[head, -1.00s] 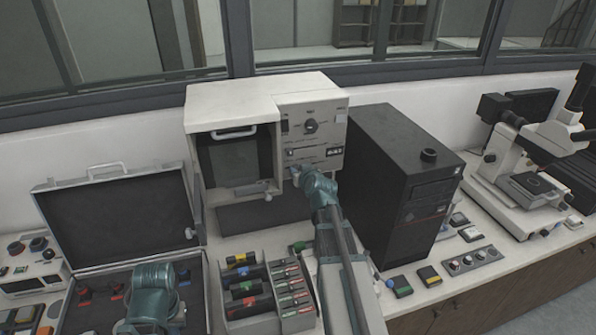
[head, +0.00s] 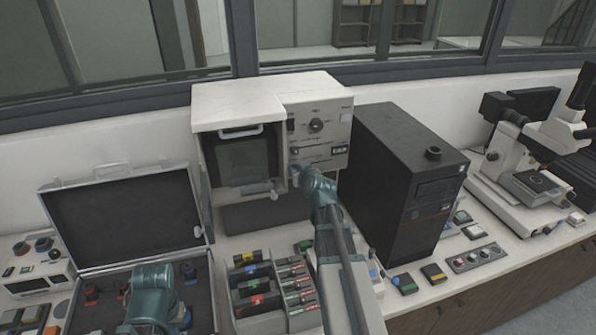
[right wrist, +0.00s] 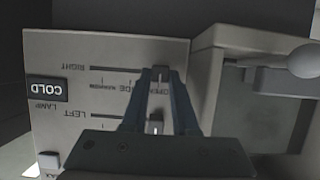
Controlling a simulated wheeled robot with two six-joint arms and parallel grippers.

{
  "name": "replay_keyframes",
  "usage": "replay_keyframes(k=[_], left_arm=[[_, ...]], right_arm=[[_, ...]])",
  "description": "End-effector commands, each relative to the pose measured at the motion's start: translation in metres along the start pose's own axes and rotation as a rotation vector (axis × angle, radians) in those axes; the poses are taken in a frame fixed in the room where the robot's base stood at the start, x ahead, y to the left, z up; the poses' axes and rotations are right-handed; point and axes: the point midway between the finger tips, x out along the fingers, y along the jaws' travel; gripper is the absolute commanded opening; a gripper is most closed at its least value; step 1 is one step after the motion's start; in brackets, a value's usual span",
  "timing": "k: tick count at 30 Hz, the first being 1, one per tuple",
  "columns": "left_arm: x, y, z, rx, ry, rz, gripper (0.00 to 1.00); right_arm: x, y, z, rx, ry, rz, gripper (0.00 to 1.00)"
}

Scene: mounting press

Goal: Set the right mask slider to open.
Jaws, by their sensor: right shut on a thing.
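The mounting press (head: 240,100) stands at the back of the bench, with its control panel (head: 318,128) on its right half. In the right wrist view the panel is upside down. The right mask slider (right wrist: 160,74) has its knob at the right end of its slot there, beside the partly covered lettering that seems to read OPEN. My right gripper (right wrist: 161,78) is shut on this knob; its head-view end (head: 297,174) is at the panel's lower edge. The left mask slider's knob (right wrist: 154,125) shows between my fingers, closer to the camera. My left gripper's jaws are out of sight.
A black computer tower (head: 404,165) stands close to the right of my right arm. A knob on a lever (right wrist: 305,61) juts out beside the panel.

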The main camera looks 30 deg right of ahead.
Motion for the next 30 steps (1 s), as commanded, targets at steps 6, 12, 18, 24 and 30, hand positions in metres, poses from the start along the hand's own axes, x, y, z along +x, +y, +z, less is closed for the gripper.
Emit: replay_keyframes(k=[6, 12, 18, 24, 30], left_arm=[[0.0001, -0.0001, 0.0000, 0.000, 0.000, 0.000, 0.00], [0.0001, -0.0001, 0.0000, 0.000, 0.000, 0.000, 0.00], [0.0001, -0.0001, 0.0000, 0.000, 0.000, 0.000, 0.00], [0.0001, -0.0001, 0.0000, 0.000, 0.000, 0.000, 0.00], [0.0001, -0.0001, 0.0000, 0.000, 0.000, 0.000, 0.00]], right_arm=[[-0.0005, -0.0017, 0.0011, 0.002, -0.003, -0.004, 0.57], [-0.0004, -0.0012, 0.0009, 0.002, -0.003, -0.003, 0.57], [-0.0004, -0.0010, 0.0008, 0.002, -0.002, -0.002, 0.57], [-0.0003, -0.0008, 0.0007, 0.002, -0.002, -0.002, 0.57], [-0.0002, -0.0005, 0.0006, 0.002, -0.002, -0.001, 0.57]])
